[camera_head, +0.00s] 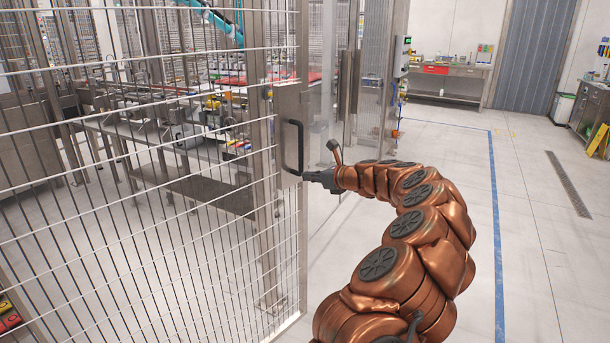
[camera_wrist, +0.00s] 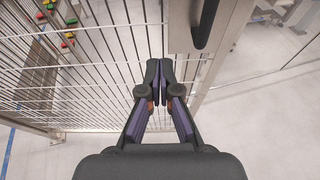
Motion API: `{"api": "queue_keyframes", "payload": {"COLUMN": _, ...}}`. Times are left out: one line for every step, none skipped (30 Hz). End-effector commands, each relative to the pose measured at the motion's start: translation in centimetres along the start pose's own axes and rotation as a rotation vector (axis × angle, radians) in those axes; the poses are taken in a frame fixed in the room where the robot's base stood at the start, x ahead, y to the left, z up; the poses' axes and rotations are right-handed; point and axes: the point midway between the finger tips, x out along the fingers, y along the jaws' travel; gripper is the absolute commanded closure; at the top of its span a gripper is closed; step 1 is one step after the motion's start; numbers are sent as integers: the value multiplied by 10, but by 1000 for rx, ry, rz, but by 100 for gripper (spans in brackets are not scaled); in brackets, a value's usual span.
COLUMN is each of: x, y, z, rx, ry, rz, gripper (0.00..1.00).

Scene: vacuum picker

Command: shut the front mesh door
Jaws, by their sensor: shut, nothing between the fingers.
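The mesh door (camera_head: 150,215) fills the left of the head view. Its free upright edge, with a metal plate and a black handle (camera_head: 293,147), stands apart from the fence frame farther back, so the door looks open. My gripper (camera_head: 312,176) is shut and empty, just below and right of the handle. In the wrist view my gripper (camera_wrist: 160,72) points at the mesh door (camera_wrist: 85,85), left of the door's edge post and the handle (camera_wrist: 207,22). I cannot tell whether the fingertips touch the door.
Behind the mesh stands a metal workbench (camera_head: 160,150) with machine parts. Fence posts (camera_head: 375,75) rise behind my arm. The floor on the right is clear, with a blue line (camera_head: 496,220) and a dark floor grate (camera_head: 567,183). A side table (camera_head: 447,75) stands far back.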

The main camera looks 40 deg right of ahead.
Motion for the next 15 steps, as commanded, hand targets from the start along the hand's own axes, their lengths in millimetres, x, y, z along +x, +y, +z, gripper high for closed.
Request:
{"api": "queue_keyframes", "payload": {"x": 8, "y": 1, "z": 0, "rx": -1, "ry": 1, "rz": 2, "gripper": 100}}
{"api": "queue_keyframes", "payload": {"x": 13, "y": 1, "z": 0, "rx": -1, "ry": 1, "rz": 1, "gripper": 100}}
{"api": "queue_keyframes", "payload": {"x": 19, "y": 0, "z": 0, "rx": -1, "ry": 2, "rz": 0, "gripper": 100}}
{"api": "queue_keyframes", "payload": {"x": 24, "y": 0, "z": -1, "rx": -2, "ry": 3, "rz": 1, "gripper": 100}}
{"api": "queue_keyframes", "payload": {"x": 29, "y": 1, "z": -1, "rx": -2, "ry": 4, "rz": 1, "gripper": 100}}
{"api": "queue_keyframes", "payload": {"x": 35, "y": 1, "z": -1, "rx": -2, "ry": 3, "rz": 2, "gripper": 100}}
{"api": "queue_keyframes", "payload": {"x": 39, "y": 1, "z": -1, "rx": -1, "ry": 3, "rz": 2, "gripper": 100}}
{"api": "queue_keyframes", "payload": {"x": 43, "y": 1, "z": -1, "rx": -2, "ry": 4, "rz": 2, "gripper": 100}}
{"api": "queue_keyframes", "payload": {"x": 48, "y": 1, "z": -1, "rx": -2, "ry": 3, "rz": 2, "gripper": 100}}
{"api": "queue_keyframes", "payload": {"x": 52, "y": 1, "z": 0, "rx": -3, "ry": 2, "rz": 2, "gripper": 100}}
{"api": "queue_keyframes", "payload": {"x": 56, "y": 1, "z": 0, "rx": -3, "ry": 2, "rz": 1, "gripper": 100}}
{"api": "queue_keyframes", "payload": {"x": 60, "y": 0, "z": 0, "rx": -4, "ry": 3, "rz": 0, "gripper": 100}}
{"api": "queue_keyframes", "payload": {"x": 64, "y": 0, "z": -1, "rx": -4, "ry": 4, "rz": 0, "gripper": 100}}
{"api": "queue_keyframes", "payload": {"x": 68, "y": 0, "z": -1, "rx": -3, "ry": 4, "rz": 0, "gripper": 100}}
{"api": "queue_keyframes", "payload": {"x": 73, "y": 0, "z": -1, "rx": -2, "ry": 4, "rz": 0, "gripper": 100}}
